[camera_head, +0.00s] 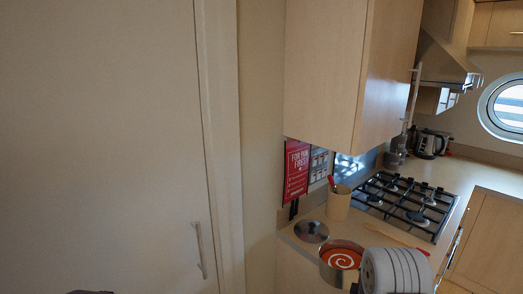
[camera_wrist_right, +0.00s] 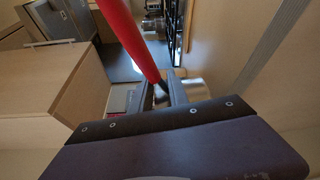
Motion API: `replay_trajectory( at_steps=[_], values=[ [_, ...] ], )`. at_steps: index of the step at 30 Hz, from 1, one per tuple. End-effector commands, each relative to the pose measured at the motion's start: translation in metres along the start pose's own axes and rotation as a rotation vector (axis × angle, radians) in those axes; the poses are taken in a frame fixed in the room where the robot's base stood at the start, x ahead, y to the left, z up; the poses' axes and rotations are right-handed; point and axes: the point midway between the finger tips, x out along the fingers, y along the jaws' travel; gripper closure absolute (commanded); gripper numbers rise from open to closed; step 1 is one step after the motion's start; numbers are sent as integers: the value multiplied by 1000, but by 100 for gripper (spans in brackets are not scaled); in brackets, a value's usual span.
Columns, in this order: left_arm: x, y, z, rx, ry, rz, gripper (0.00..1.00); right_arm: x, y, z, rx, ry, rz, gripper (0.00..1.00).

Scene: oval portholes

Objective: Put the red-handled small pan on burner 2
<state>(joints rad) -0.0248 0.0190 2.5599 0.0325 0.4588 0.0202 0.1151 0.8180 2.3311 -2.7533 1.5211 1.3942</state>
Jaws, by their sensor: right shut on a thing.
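In the right wrist view my right gripper (camera_wrist_right: 164,94) is shut on a long red handle (camera_wrist_right: 128,38) that runs down from the top edge and ends in a dark part between the fingers. I cannot read any burner number.
A wooden spoon (camera_head: 392,236) lies close to the hob's front edge. A wall cupboard (camera_head: 325,75) overhangs the counter.

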Motion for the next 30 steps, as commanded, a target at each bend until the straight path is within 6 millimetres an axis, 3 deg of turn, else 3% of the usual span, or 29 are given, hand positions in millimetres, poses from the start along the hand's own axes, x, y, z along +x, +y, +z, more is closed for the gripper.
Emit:
replay_trajectory(
  at_steps=[5, 9, 15, 19, 23, 30],
  values=[
    [0, 0, 0, 0, 0, 0, 64, -20, -12, -64, -4, 108, 25, 100],
    [0, 0, 0, 0, 0, 0, 64, -47, -31, -116, -9, 173, 35, 100],
    [0, 0, 0, 0, 0, 0, 64, -91, -59, -164, -11, 197, 42, 100],
    [0, 0, 0, 0, 0, 0, 64, -120, -76, -179, -8, 178, 39, 100],
    [0, 0, 0, 0, 0, 0, 64, -148, -91, -182, -6, 130, 30, 100],
    [0, 0, 0, 0, 0, 0, 64, -182, -107, -150, 8, -51, -4, 100]
  ],
)
